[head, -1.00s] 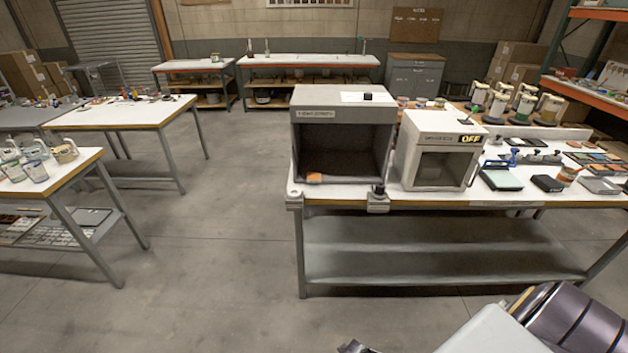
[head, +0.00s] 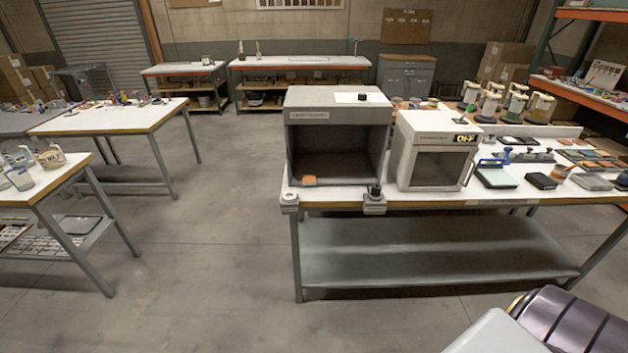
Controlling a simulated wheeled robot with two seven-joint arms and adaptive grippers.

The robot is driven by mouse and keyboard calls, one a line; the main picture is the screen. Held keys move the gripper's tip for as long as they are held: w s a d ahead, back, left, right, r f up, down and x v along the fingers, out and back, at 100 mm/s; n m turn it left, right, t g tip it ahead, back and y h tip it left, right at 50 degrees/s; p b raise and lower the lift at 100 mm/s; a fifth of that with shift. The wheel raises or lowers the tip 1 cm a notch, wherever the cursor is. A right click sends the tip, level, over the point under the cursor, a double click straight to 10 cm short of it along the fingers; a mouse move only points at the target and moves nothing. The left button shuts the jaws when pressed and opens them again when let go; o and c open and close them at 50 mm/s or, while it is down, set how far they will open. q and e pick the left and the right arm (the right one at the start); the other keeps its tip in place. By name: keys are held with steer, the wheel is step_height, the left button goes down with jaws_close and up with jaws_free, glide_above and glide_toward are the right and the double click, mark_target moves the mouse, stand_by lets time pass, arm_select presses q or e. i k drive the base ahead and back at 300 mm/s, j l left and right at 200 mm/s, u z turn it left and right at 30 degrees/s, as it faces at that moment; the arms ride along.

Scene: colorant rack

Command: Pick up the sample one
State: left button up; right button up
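A small orange block (head: 308,181) lies at the front left of the floor of an open grey booth (head: 336,99) on the right-hand workbench. No label on it can be read, so I cannot tell whether it is sample one. Neither of my grippers is in view. Only part of my arm shows at the bottom right, in front of the bench and apart from it.
A white cabinet (head: 435,150) marked OFF stands right of the booth. A green-and-dark scale (head: 496,174), a black box (head: 541,181) and several dispensers crowd the bench further right. Clear floor (head: 220,230) lies between this bench and the left tables (head: 70,170).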

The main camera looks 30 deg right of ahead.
mark_target(308, 179)
steer(key=i+j+z, duration=0.1)
steer(key=i+z, duration=0.3)
steer(key=i+j+z, duration=0.2)
steer(key=z, duration=0.2)
steer(key=i+j+z, duration=0.3)
steer(key=z, duration=0.15)
steer(key=i+j+z, duration=0.4)
steer(key=j+z, duration=0.4)
steer(key=i+j+z, duration=0.15)
steer(key=j+z, duration=0.25)
steer(key=j, duration=0.15)
steer(key=j+z, duration=0.85)
steer(key=j, duration=0.15)
steer(key=k, duration=0.05)
